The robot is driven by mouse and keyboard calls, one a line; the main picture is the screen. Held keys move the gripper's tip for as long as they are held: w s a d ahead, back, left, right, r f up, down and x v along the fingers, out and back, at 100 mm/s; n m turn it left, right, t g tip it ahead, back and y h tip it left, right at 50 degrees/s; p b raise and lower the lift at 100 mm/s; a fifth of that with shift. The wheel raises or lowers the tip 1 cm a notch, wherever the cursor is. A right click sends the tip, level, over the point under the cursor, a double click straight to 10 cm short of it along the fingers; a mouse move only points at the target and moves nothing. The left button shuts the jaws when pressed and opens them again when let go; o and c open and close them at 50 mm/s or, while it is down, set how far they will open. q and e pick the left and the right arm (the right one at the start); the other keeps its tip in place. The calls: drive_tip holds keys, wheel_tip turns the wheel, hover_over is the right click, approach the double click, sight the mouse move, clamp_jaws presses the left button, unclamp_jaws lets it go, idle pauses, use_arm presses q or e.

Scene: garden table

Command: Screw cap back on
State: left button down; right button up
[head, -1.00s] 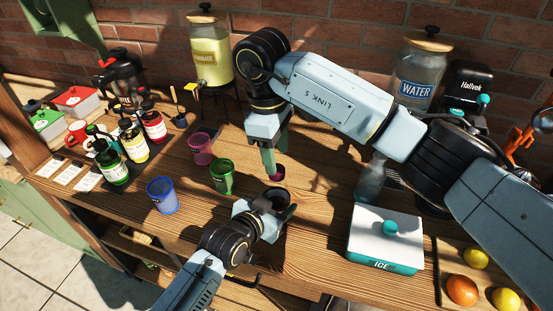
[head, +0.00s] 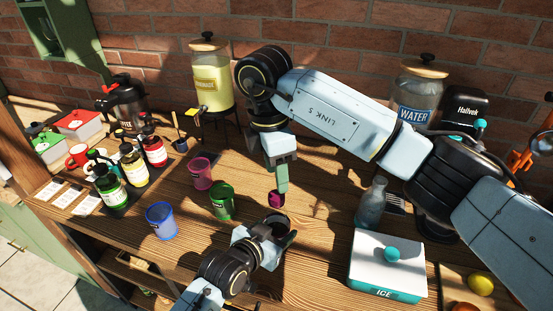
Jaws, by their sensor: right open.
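A clear glass bottle (head: 371,205) stands upright at the right of the wooden table (head: 310,262), behind the ice box. I cannot make out a cap on it. A small magenta object (head: 277,199), possibly the cap, is on the table near the middle. My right gripper (head: 281,188) points down just above and in front of it, with greenish fingers. It is open; the finger partly covers the magenta object, and I cannot tell if they touch. My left gripper (head: 268,232) is low in front of it, near the table's front edge; its jaws are not clear.
Pink (head: 203,173), green (head: 223,200) and blue (head: 161,219) cups stand left of my grippers. Syrup bottles (head: 131,165) are further left. A white ice box (head: 388,262) is at the right front. Lemonade (head: 210,85) and water (head: 417,95) jars stand at the back.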

drive_tip(key=n, duration=0.4)
drive_tip(key=shift+r, duration=0.2)
drive_tip(key=n, duration=0.5)
drive_tip(key=shift+r+n, duration=0.15)
drive_tip(key=shift+n, duration=0.15)
drive_tip(key=n, duration=0.3)
drive_tip(key=shift+r+n+y, duration=0.15)
drive_tip(key=shift+n+y, duration=0.15)
drive_tip(key=shift+n, duration=0.1)
drive_tip(key=n, duration=0.5)
drive_tip(key=shift+r+n, duration=0.2)
drive_tip(key=shift+n, duration=0.1)
drive_tip(key=n, duration=0.5)
drive_tip(key=shift+r, duration=0.15)
drive_tip(key=n, duration=0.4)
drive_tip(key=shift+r, duration=0.15)
drive_tip(key=n, duration=0.5)
drive_tip(key=shift+r+n, duration=0.15)
drive_tip(key=shift+n, duration=0.15)
drive_tip(key=n, duration=0.3)
drive_tip(key=shift+s+r+n+y, duration=0.1)
drive_tip(key=shift+n+y, duration=0.2)
drive_tip(key=shift+n, duration=0.1)
